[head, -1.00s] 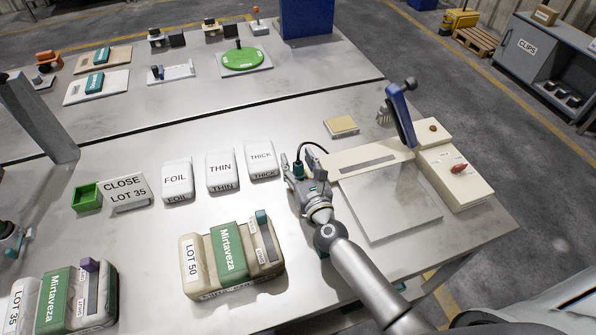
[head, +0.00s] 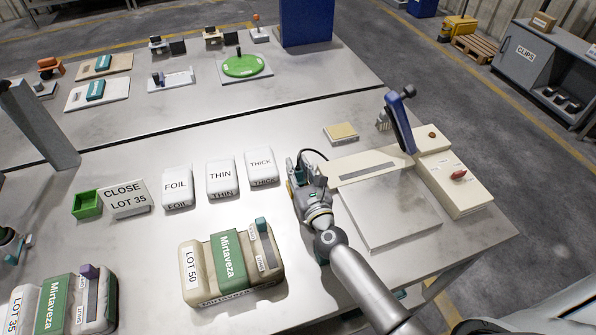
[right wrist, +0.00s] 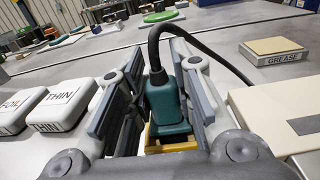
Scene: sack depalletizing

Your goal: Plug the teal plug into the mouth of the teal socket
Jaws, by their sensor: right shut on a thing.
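The teal plug (right wrist: 168,112), with a thick black cable rising from its top, is between the grey jaws of my right gripper (right wrist: 160,95) in the right wrist view. A yellow-ochre part shows just below the plug; what it belongs to is unclear. In the head view my right gripper (head: 307,172) is low over the table, left of the cream machine, and mostly hides the plug. I cannot make out the mouth of the teal socket in either view. A partly cut-off gripper-like shape (head: 14,246) at the left edge may be my left gripper; its jaws are unclear.
The cream machine (head: 452,184) with a blue lever (head: 400,125) and grey plate (head: 390,213) stands to the right. Labelled white blocks (head: 220,178) are to the left. A LOT 50 sack (head: 192,275) lies in front. A GREASE block (right wrist: 275,50) sits behind.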

